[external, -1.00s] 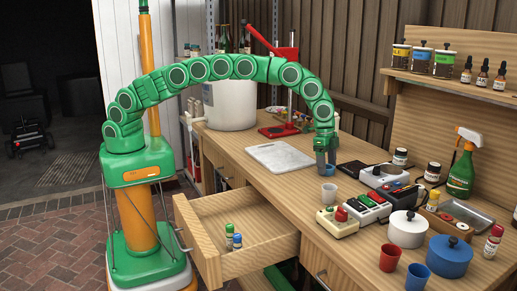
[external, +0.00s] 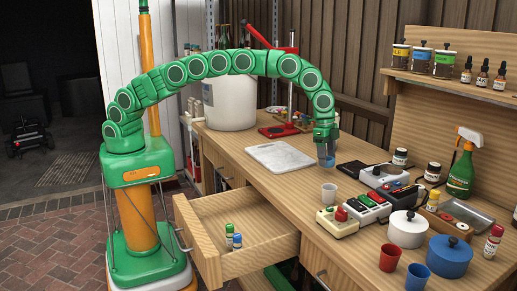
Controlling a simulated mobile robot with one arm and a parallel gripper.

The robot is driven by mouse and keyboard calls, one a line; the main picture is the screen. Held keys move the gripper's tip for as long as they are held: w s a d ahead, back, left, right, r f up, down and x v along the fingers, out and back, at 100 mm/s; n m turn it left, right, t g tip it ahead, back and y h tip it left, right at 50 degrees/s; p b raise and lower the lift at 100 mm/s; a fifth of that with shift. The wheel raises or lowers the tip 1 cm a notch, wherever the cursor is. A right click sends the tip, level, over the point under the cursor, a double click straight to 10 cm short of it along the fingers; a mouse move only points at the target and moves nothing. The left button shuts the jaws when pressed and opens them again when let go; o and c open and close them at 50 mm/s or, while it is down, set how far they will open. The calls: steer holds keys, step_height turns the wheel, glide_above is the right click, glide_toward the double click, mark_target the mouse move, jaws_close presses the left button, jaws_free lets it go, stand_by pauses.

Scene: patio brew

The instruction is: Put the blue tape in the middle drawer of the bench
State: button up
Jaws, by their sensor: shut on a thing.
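My gripper (external: 326,155) points down over the benchtop, beyond the small pale cup. It is shut on a small blue thing (external: 327,162), which looks like the blue tape; the fingers hide much of it. The middle drawer (external: 262,262) of the bench is pulled well out, to the left of and below my gripper. Two small bottles, one with a green cap (external: 229,231) and one with a blue cap (external: 237,241), stand in the drawer. The rest of its floor looks bare.
The pale cup (external: 329,192) and a control box with a red knob (external: 338,221) stand near the bench edge by the drawer. A white board (external: 280,157) lies left of my gripper. Pots, a red cup (external: 390,257) and a blue cup (external: 415,277) crowd the right.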

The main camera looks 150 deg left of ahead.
steer(key=shift+s+d+r, duration=0.3)
steer(key=shift+r, duration=0.2)
steer(key=shift+s+d+r, duration=0.25)
steer(key=shift+d+r, duration=0.05)
steer(key=shift+r, duration=0.15)
step_height(320, 180, up, 4)
steer(key=s+d, duration=0.2)
steer(key=s, duration=0.1)
step_height(320, 180, up, 9)
steer(key=m, duration=0.5)
glide_above(218, 228)
steer(key=shift+h, duration=0.3)
steer(key=shift+s+a+f, duration=0.1)
steer(key=shift+s+f, duration=0.05)
steer(key=shift+f, duration=5.45)
steer(key=shift+s+d+f, duration=0.1)
steer(key=shift+f, duration=5.5)
steer(key=shift+s+a+f, duration=0.1)
steer(key=shift+s+f, duration=0.05)
steer(key=shift+f, duration=5.45)
